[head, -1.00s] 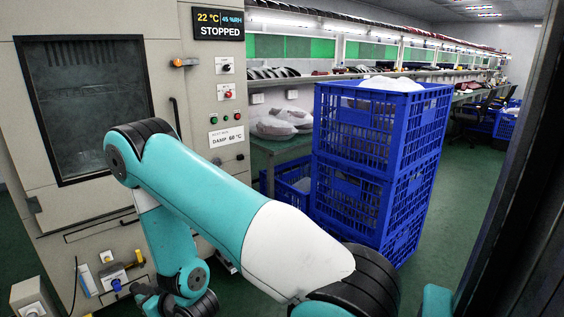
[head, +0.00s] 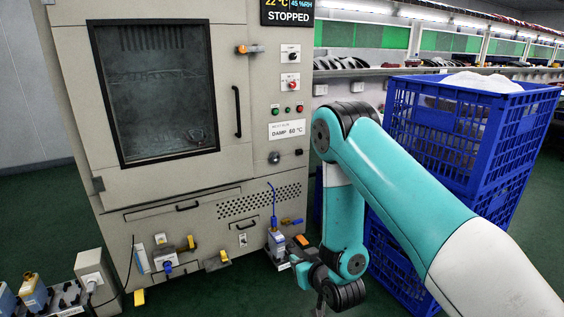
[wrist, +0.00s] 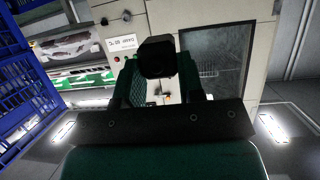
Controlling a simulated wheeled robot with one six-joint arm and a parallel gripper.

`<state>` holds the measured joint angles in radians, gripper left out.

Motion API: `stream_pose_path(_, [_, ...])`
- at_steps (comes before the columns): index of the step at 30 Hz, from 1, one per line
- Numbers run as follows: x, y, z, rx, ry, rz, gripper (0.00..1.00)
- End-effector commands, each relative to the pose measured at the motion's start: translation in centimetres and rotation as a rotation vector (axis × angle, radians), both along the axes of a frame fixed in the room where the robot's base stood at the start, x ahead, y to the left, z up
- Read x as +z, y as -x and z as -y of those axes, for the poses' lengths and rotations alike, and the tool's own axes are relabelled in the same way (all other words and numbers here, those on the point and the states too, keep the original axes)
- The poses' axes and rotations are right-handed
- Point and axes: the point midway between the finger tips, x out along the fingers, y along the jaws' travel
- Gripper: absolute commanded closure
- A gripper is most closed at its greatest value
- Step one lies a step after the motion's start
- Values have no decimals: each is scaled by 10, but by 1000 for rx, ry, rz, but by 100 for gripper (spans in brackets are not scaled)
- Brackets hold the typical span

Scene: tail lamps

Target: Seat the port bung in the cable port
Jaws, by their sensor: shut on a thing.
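My gripper (wrist: 157,78) is shut on the port bung (wrist: 157,55), a black blocky plug that stands out between the two dark green fingers in the wrist view. I take the cable port (head: 274,157) to be the small round grey fitting on the chamber front, below the DAMP 60 °C label. In the wrist view, which is upside down, the port (wrist: 127,15) is above and left of the bung, well apart from it. In the head view my gripper is low, by my wrist joints right of the chamber's lower front; the bung cannot be made out there.
The test chamber (head: 180,185) has a closed windowed door and reads STOPPED. A small black knob (head: 298,152) is just right of the port. A bottle with a blue tube (head: 276,240) is near my wrist. Blue stacked crates (head: 480,130) stand at right, behind my arm.

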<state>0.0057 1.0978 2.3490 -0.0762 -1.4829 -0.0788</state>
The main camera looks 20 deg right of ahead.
Motion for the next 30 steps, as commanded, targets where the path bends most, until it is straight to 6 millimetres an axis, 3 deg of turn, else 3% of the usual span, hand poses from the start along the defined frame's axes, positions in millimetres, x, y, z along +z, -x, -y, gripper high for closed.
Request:
stream_pose_path(4, [0,0,0,0,0,0,100])
stream_pose_path(5, [0,0,0,0,0,0,72])
stream_pose_path(7, [0,0,0,0,0,0,88])
stream_pose_path(17, [-4,3,1,-1,0,-3,89])
stream_pose_path(20, [-22,17,2,-5,1,-9,89])
stream_pose_path(24, [-57,52,4,-8,4,-14,89])
stream_pose_path(30, [-85,91,5,-4,3,-6,89])
